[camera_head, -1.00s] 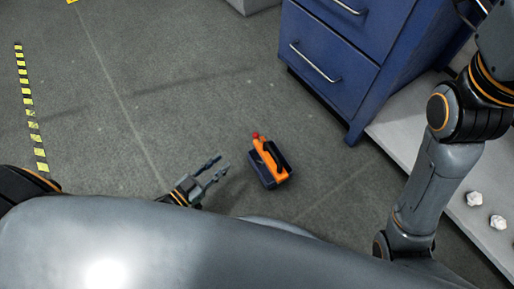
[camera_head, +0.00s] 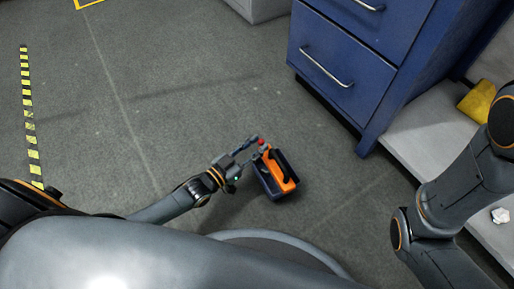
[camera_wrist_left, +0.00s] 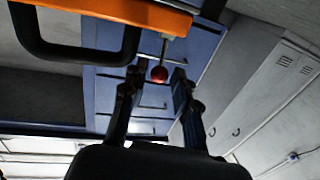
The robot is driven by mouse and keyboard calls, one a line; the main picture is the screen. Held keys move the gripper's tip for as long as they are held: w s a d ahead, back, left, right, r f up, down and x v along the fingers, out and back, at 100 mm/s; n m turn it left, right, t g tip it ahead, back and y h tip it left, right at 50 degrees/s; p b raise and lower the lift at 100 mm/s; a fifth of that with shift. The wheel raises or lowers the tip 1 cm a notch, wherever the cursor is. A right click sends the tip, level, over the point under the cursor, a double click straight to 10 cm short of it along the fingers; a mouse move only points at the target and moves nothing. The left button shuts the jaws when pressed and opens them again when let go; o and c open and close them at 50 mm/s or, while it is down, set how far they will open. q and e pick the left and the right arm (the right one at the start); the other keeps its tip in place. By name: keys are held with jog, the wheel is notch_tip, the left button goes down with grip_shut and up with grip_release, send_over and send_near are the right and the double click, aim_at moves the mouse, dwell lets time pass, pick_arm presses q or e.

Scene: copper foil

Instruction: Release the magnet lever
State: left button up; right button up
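The magnet is an orange block (camera_head: 281,168) with a black handle (camera_head: 287,163), set in a dark blue base or bin (camera_head: 262,181) near the floor in the head view. Its lever ends in a red knob (camera_head: 262,142). In the left wrist view the lever's thin metal rod (camera_wrist_left: 164,47) comes down from the orange body (camera_wrist_left: 130,10) to the red knob (camera_wrist_left: 159,74). My left gripper (camera_head: 252,148) is open, its fingers spread on either side of the knob. A visible gap lies between each finger and the knob in the left wrist view. My right gripper is out of view.
A blue drawer cabinet (camera_head: 345,60) stands to the back right. A pale low surface (camera_head: 420,135) beside it carries a yellow object (camera_head: 478,101) and a white lump (camera_head: 500,215). Yellow-black tape (camera_head: 30,125) marks the floor at left. The floor left of the magnet is clear.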

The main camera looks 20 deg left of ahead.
pick_arm(q)
jog(key=shift+w+d, duration=0.2)
jog(key=shift+w, duration=0.15)
jog(key=shift+c, duration=0.5)
grip_shut()
jog(key=shift+f+b, duration=0.25)
jog(key=shift+b, duration=0.15)
jog(key=shift+s+a+t+h+b, duration=0.15)
jog(key=shift+t+h+b, duration=0.15)
jog(key=shift+t+b, duration=0.2)
jog(key=shift+r, duration=0.1)
jog(key=shift+o, duration=0.5)
grip_release()
